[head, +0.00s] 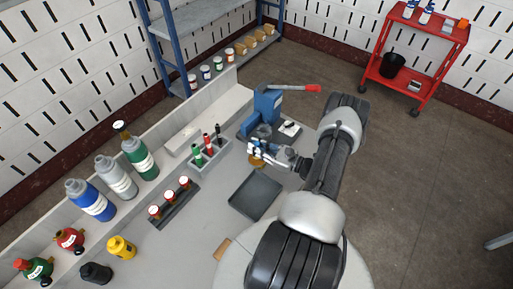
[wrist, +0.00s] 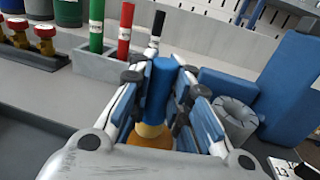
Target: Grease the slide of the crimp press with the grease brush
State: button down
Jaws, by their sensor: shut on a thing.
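My gripper (head: 262,149) is shut on the blue handle of the grease brush (wrist: 162,82), which stands between the fingers in the wrist view (wrist: 160,92). A tan part shows below the handle, above an amber round thing (wrist: 146,141) that also shows under the gripper in the head view (head: 256,161). I cannot tell whether they touch; the bristles are hidden. The blue crimp press (head: 267,104), with a red-ended lever, stands just behind the gripper. It fills the right of the wrist view (wrist: 291,82). Its slide is not clearly seen.
A grey holder (head: 218,161) with green, red and black sticks stands left of the gripper. A dark empty tray (head: 255,196) lies in front. Red-capped items (head: 168,198), bottles (head: 114,177) and coloured fittings (head: 70,239) fill the left. A white-topped item (head: 289,129) lies beside the press.

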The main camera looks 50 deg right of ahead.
jog(key=shift+r+p, duration=1.55)
jog(key=shift+r, duration=1.2)
jog(key=w+a+r+n+g+y, duration=0.1)
jog(key=w+a+r+y, duration=0.15)
jog(key=a, duration=0.25)
jog(key=w+a+r+n+g+y+b, duration=0.1)
jog(key=w+a+r+n, duration=0.15)
jog(key=a, duration=0.25)
jog(key=w+a+r+n+y, duration=0.1)
jog(key=w+a+r+y, duration=0.1)
jog(key=w+a, duration=0.25)
jog(key=a+r+n+g+y, duration=0.2)
jog(key=a+r, duration=0.1)
jog(key=a, duration=0.6)
jog(key=a+r+n+g+y+b, duration=0.1)
jog(key=a+r+g+y, duration=0.2)
jog(key=a, duration=0.5)
jog(key=shift+s+a+r+n, duration=0.15)
jog(key=shift+a+r+n, duration=0.2)
jog(key=shift+r, duration=0.45)
jog(key=c, duration=2.1)
grip_release()
grip_shut()
